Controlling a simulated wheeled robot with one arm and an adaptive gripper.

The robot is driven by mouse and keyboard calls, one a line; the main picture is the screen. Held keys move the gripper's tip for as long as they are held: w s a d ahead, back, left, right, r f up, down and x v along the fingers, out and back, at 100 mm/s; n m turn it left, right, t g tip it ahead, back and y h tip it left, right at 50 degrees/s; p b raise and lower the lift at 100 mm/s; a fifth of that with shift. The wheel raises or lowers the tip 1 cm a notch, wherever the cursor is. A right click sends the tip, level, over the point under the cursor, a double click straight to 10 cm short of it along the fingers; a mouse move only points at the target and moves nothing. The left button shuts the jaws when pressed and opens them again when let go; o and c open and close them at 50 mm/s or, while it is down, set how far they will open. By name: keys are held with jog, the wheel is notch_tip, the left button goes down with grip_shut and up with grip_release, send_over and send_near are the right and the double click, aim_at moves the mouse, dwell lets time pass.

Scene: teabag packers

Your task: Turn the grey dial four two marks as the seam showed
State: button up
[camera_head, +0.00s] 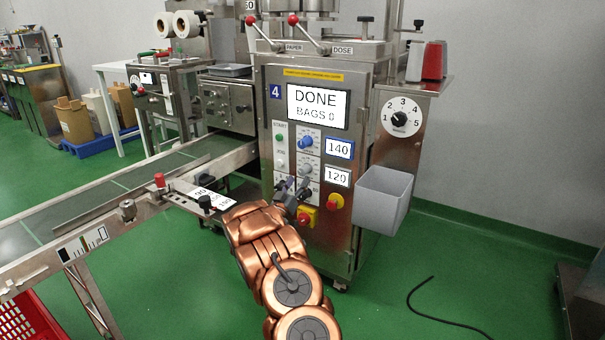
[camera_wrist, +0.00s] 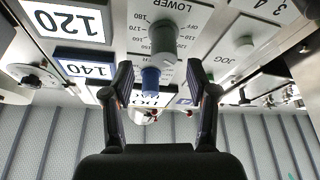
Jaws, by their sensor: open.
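The grey dial (camera_head: 305,169) sits on the front panel of machine 4, below the blue dial (camera_head: 306,142). A display (camera_head: 337,177) beside it reads 120. My gripper (camera_head: 291,186) is in front of the panel, just below the grey dial in the head view. In the wrist view, which is upside down, the grey dial (camera_wrist: 165,40) stands on a scale plate marked LOWER. My open gripper (camera_wrist: 160,70) has one finger on each side, with nothing held. The blue dial (camera_wrist: 151,78) shows between the fingers. I cannot tell whether a finger touches the grey dial.
The screen (camera_head: 318,106) reads DONE, BAGS 0. The upper display (camera_head: 340,149) reads 140. START and JOG buttons (camera_head: 279,160) lie left of the dials. Red-and-yellow controls (camera_head: 334,202) sit below. A grey bin (camera_head: 382,199) hangs at right; a conveyor (camera_head: 110,195) runs left.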

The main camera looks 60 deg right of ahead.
aim_at(301, 173)
jog(key=shift+w+b+x, duration=0.15)
jog(key=shift+b+x, duration=0.2)
jog(key=shift+x, duration=1.05)
jog(key=shift+w+b+x, duration=0.2)
jog(key=shift+b+x, duration=0.1)
jog(key=shift+x, duration=1.15)
jog(key=shift+s, duration=0.1)
